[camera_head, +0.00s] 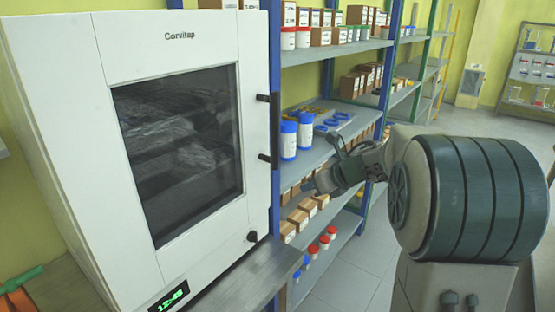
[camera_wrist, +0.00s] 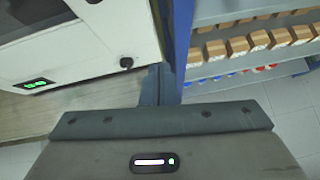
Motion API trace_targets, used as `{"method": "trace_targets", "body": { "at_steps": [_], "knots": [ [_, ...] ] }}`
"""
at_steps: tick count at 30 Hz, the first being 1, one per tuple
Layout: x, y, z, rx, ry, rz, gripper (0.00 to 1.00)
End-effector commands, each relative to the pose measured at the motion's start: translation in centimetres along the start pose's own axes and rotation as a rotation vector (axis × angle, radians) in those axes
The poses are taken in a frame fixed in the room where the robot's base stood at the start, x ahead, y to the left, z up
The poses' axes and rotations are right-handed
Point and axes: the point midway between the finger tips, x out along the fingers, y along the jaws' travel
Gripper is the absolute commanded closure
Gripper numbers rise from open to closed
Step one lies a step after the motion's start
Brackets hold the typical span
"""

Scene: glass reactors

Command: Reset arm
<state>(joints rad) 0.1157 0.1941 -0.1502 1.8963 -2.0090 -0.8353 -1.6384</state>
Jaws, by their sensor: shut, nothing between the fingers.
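My gripper (camera_wrist: 157,84) shows in the wrist view with its fingers together and nothing between them. In the head view my arm reaches in from the right, and my gripper (camera_head: 314,185) is in front of the shelf rack, to the right of the white oven. The white oven (camera_head: 255,95) stands on a metal bench with its dark-windowed door closed. It also shows in the wrist view (camera_wrist: 110,40) at the upper left, beyond the gripper.
The metal bench (camera_head: 245,282) lies below the oven. Open tiled floor (camera_head: 345,275) shows at the lower middle. More shelving stands at the far right.

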Motion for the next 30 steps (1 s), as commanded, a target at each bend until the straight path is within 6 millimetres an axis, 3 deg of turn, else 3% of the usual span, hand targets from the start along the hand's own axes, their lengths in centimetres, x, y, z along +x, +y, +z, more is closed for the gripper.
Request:
{"method": "trace_targets", "body": {
  "at_steps": [3,6,11,14,20,23,28,29,30],
  "knots": [
    [-1.8,-0.5,2.9,0.251,-0.141,-0.133,1.00],
    [-4.0,-1.2,4.4,0.536,-0.280,-0.246,1.00],
    [-7.8,-1.9,4.4,1.020,-0.489,-0.383,1.00],
    [-10.2,-1.7,2.7,1.340,-0.607,-0.448,1.00],
    [-13.6,0.9,-3.3,1.996,-0.792,-0.558,1.00],
    [-14.6,3.6,-7.0,2.328,-0.853,-0.615,1.00],
    [-15.2,10.0,-13.3,2.871,-0.888,-0.744,1.00],
    [-15.2,11.2,-14.2,-2.886,0.864,0.756,1.00],
    [-15.3,12.8,-15.3,-2.798,0.802,0.744,1.00]
  ]
}}
